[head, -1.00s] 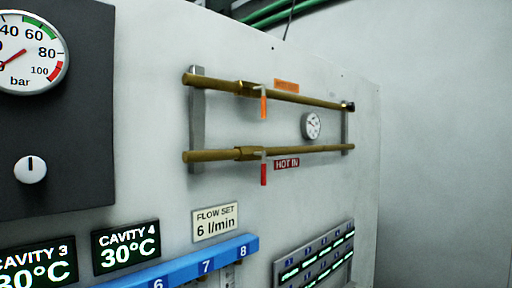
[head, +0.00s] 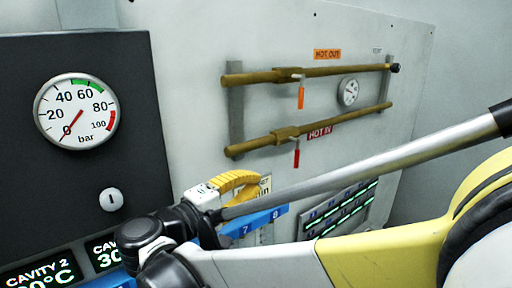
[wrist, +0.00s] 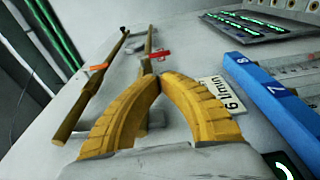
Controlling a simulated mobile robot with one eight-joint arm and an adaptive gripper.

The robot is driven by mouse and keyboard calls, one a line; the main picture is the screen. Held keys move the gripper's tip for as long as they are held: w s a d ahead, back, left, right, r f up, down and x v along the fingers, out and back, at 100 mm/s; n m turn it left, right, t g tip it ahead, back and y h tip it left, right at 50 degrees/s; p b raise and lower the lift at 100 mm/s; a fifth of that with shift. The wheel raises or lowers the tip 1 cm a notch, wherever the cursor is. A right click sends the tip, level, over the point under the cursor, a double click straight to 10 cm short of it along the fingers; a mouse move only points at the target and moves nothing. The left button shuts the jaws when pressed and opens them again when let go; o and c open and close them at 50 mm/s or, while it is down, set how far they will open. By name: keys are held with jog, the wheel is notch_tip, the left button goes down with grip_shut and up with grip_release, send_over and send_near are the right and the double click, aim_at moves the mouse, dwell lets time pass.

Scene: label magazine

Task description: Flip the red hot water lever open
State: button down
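A small dial (head: 348,92) sits between the pipes. A blue numbered strip (head: 262,222) and lit panel (head: 345,207) lie below. A pressure gauge (head: 76,112) is at left.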

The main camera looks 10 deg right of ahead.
aim_at(297, 158)
dwell(0.3)
jog(key=p+x, duration=0.2)
jog(key=x, duration=1.2)
jog(key=shift+w+d+f+b, duration=0.1)
jog(key=shift+f+b, duration=0.15)
jog(key=shift+b, duration=0.25)
